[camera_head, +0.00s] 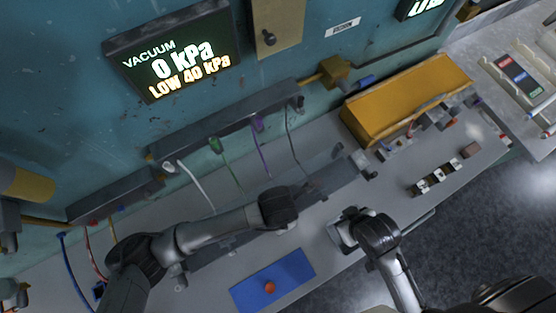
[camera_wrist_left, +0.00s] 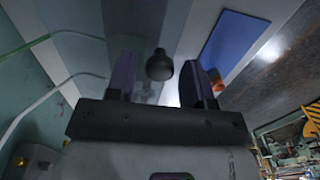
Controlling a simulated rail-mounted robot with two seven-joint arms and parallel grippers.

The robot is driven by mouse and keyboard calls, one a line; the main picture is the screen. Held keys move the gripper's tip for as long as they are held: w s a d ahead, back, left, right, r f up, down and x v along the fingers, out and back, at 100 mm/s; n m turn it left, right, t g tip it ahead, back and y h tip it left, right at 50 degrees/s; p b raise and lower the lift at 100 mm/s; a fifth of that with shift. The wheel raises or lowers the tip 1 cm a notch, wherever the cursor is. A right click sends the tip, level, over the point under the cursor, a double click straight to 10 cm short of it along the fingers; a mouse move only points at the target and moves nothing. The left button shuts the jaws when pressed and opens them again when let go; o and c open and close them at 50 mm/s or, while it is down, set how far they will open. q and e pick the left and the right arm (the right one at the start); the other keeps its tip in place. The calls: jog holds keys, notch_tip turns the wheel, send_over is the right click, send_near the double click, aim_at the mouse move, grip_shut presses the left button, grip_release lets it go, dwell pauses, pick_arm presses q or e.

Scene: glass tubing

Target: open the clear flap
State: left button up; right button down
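The clear flap (camera_head: 325,162) is hard to make out in the head view; it looks like a faint see-through panel by the grey housing along the bench. My left gripper (camera_head: 308,189) reaches over the bench beside it. In the left wrist view my left gripper (camera_wrist_left: 161,80) has its two dark fingers well apart. A dark round knob (camera_wrist_left: 159,66) shows in the gap between them, not touching either finger; whether it belongs to the flap I cannot tell. My right gripper (camera_head: 345,228) hangs near the bench's front edge; its fingers are too unclear to read.
A blue mat (camera_head: 258,287) with a red-orange knob (camera_head: 270,287) lies at the bench front. A yellow-orange box (camera_head: 408,98) stands at the right. Coloured tubes run from a wall manifold (camera_head: 228,125) below the vacuum display (camera_head: 172,58). A small block rack (camera_head: 436,178) sits at the right.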

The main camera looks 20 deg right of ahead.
pick_arm(q)
grip_shut()
dwell(0.3)
jog(key=shift+w+a+r+g, duration=0.1)
jog(key=shift+w+r+g, duration=0.45)
jog(key=shift+r+g, duration=0.35)
jog(key=shift+w+a+r+g+h+b, duration=0.1)
jog(key=shift+w+r+g+h+b, duration=0.5)
jog(key=shift+g, duration=0.5)
jog(key=shift+w+a+r+g+b, duration=0.15)
jog(key=shift+w+r+g+b, duration=0.3)
jog(key=shift+w+r+g, duration=0.3)
jog(key=shift+w+r, duration=0.15)
jog(key=shift+r, duration=0.1)
jog(key=shift+w+a+r+b, duration=0.1)
jog(key=shift+w+r+b, duration=0.1)
jog(key=shift+b, duration=0.15)
